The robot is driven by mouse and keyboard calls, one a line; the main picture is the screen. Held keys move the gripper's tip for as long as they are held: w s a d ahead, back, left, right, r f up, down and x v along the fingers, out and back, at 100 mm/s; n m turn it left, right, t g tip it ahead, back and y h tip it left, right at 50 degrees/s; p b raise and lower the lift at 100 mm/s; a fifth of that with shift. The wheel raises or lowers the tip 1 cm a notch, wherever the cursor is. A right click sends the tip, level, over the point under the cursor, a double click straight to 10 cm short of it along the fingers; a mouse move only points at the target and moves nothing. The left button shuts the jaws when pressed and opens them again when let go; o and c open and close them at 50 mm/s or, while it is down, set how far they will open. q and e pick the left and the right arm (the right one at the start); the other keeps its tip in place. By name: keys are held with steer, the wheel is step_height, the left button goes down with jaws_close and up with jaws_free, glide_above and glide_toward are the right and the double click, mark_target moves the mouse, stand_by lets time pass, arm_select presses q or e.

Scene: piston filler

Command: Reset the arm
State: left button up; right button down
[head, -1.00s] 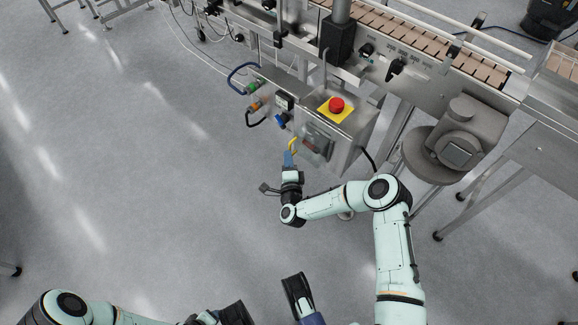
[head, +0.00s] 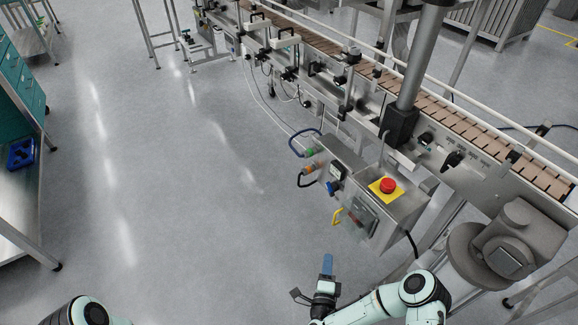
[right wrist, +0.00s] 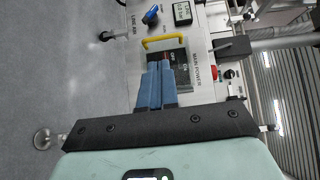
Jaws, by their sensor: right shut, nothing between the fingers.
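My right gripper (head: 327,264) is in the lower middle of the head view, with its blue fingers together and nothing between them. The yellow handle (right wrist: 163,42) shows just beyond the fingertips. Of my left arm, only a rounded link shows at the bottom left; its gripper is out of view.
The box carries a red emergency button (head: 388,185) on a yellow plate. A conveyor (head: 320,42) runs diagonally behind it, with a grey motor (head: 505,252) at right. A bench (head: 22,215) stands at the left edge. The floor between is clear.

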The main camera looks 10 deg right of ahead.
steer(key=s+a+f+n+g+y, duration=0.45)
steer(key=f+n+y, duration=0.25)
steer(key=n, duration=0.2)
steer(key=s+f+n+g+y, duration=0.1)
steer(key=s+f+n+g, duration=0.25)
steer(key=s, duration=0.35)
steer(key=s+f+n+g+y, duration=0.1)
steer(key=s+f+n+g, duration=0.1)
steer(key=s+n+g, duration=0.4)
arm_select(q)
steer(key=s+d+r+g+p, duration=0.1)
steer(key=s+r+p, duration=0.3)
steer(key=r+p, duration=0.5)
steer(key=s+d+r+g+h+p, duration=0.1)
steer(key=s+d+r+g+p, duration=0.1)
steer(key=r+p, duration=0.8)
steer(key=shift+s+d+r+m+g, duration=0.15)
steer(key=shift+s+d+m+g, duration=0.25)
steer(key=shift+s, duration=0.6)
arm_select(e)
steer(key=s+a+r+g, duration=0.1)
steer(key=s+r, duration=0.4)
steer(key=r, duration=0.4)
steer(key=s+a+r+g+y, duration=0.1)
steer(key=s+a+r+g, duration=0.1)
steer(key=s+r, duration=0.4)
step_height(320, 180, up, 5)
steer(key=shift+f+g, duration=0.2)
steer(key=shift+g, duration=0.1)
